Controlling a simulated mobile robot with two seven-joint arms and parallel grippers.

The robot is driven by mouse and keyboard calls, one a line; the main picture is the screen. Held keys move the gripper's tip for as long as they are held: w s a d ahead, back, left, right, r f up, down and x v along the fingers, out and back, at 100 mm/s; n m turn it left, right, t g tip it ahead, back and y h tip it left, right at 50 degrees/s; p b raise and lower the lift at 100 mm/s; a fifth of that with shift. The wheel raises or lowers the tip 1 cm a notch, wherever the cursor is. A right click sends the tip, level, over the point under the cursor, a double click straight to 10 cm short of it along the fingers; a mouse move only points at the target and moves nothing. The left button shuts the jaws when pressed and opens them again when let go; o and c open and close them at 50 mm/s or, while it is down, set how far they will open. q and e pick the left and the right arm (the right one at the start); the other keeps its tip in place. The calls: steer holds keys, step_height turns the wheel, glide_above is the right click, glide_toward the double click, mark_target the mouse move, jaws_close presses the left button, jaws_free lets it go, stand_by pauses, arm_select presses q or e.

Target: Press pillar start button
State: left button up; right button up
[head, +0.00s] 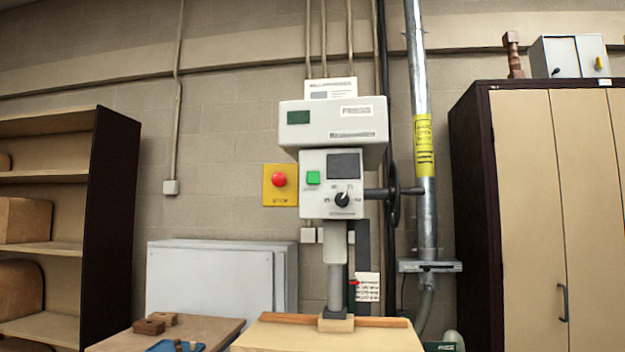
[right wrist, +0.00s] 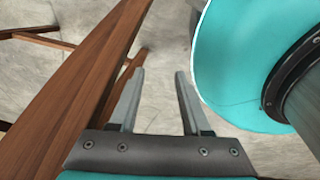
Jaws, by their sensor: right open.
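The pillar machine (head: 333,125) stands upright against the wall in the middle of the head view. A red round button (head: 279,180) on a yellow plate is just left of the panel. My right gripper (right wrist: 157,98) shows only in the right wrist view; its two fingers are apart with nothing between them, above a grey floor. My left gripper is in neither view.
A wooden table (head: 290,340) stands at the machine's foot, with a smaller table (head: 120,345) left of it. Shelves (head: 110,200) and a tall cabinet (head: 475,200) flank the machine. In the wrist view a wooden beam (right wrist: 80,75) is close left of my right gripper.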

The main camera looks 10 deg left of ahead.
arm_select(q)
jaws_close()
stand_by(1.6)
